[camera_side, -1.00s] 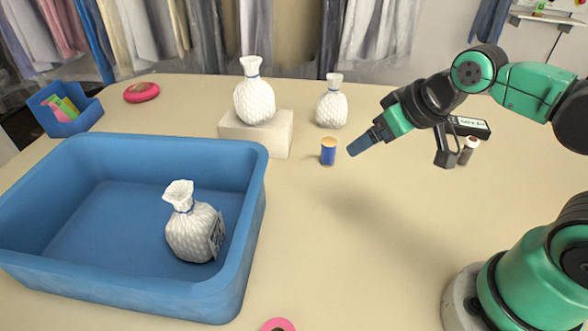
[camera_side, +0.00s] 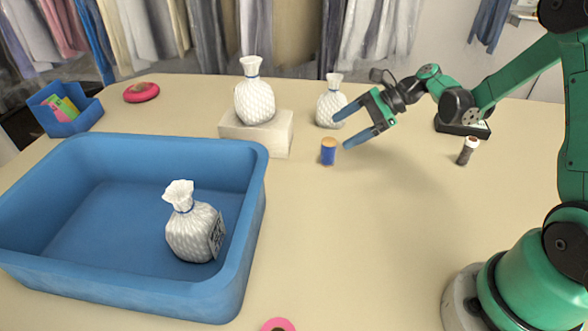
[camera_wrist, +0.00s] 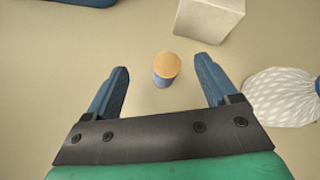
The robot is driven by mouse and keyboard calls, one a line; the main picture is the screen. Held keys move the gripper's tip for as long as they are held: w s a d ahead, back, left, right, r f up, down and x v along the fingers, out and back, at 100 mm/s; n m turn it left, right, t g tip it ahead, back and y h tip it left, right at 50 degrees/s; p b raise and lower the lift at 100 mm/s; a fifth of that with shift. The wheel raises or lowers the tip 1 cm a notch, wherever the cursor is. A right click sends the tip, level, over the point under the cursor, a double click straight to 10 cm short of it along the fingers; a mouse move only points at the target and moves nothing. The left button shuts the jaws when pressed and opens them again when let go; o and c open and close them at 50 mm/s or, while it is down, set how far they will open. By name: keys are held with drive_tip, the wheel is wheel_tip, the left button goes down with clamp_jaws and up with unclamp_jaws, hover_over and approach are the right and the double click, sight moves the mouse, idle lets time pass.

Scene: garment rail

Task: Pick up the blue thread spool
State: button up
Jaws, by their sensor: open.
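The blue thread spool (camera_side: 328,153) stands upright on the table, with a tan top. In the wrist view the spool (camera_wrist: 165,72) lies ahead of and between my two fingers, seen partly from above. My gripper (camera_side: 340,130) is open and empty, just to the right of the spool in the side view, with its blue fingers spread. It also shows in the wrist view (camera_wrist: 164,82). The fingers do not appear to touch the spool.
A white block (camera_side: 272,140) carrying a white wrapped bag (camera_side: 254,100) stands behind and left of the spool. Another white bag (camera_side: 331,108) stands behind my gripper. A large blue bin (camera_side: 120,300) holds a third bag (camera_side: 192,232). A dark-and-white spool (camera_side: 467,152) stands right.

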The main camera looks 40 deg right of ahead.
sight(334, 141)
drive_tip(key=d+f+m, duration=0.1)
drive_tip(key=f+m+y, duration=0.1)
drive_tip(key=shift+d+m+t+y, duration=0.3)
drive_tip(key=shift+d+m+t, duration=0.05)
drive_tip(key=shift+m+t, duration=0.05)
drive_tip(key=shift+x, duration=2.8)
clamp_jaws()
